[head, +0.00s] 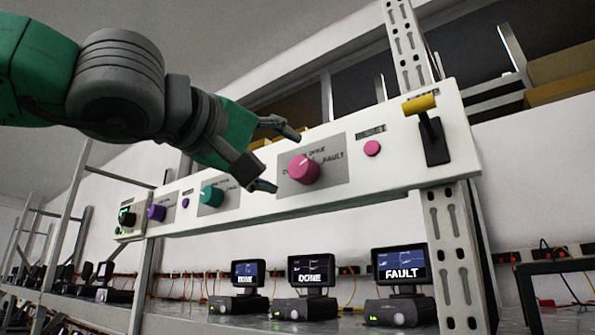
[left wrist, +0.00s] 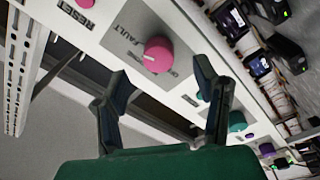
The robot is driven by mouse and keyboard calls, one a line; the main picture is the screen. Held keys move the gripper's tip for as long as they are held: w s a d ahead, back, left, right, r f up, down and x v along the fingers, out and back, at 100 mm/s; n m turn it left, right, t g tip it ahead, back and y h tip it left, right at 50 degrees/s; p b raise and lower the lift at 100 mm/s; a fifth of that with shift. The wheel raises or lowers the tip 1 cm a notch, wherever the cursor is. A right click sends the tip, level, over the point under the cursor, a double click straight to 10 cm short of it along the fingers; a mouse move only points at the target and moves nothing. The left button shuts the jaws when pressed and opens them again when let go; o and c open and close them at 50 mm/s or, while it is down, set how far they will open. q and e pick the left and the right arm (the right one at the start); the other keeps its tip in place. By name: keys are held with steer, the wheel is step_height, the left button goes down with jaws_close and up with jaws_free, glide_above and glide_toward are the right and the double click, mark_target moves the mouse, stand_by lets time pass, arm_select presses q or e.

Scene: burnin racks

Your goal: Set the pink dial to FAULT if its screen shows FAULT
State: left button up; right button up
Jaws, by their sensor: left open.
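The pink dial (head: 304,170) sits on a grey plate labelled DONE and FAULT on the white panel; FAULT is at the upper right. A pale mark shows on its face, but its exact setting is hard to tell. My left gripper (head: 285,160) is open, its fingertips just left of the dial in the head view. In the left wrist view the pink dial (left wrist: 158,54) lies between and beyond the open left gripper's fingertips (left wrist: 160,72), with no clear contact. The rightmost screen (head: 401,264) below the panel reads FAULT. My right gripper is not in view.
A teal dial (head: 211,195) and a purple dial (head: 156,212) are left along the panel (head: 390,165). A pink button (head: 372,148) and a yellow-handled lever (head: 428,130) are to the right. Two other screens, the middle one (head: 311,269) and left one (head: 247,272), read DONE.

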arm_select(q)
steer(key=v, duration=0.5)
steer(key=shift+a+f, duration=0.15)
steer(key=shift+a, duration=0.2)
steer(key=shift+s+d, duration=0.15)
steer(key=shift+d, duration=0.15)
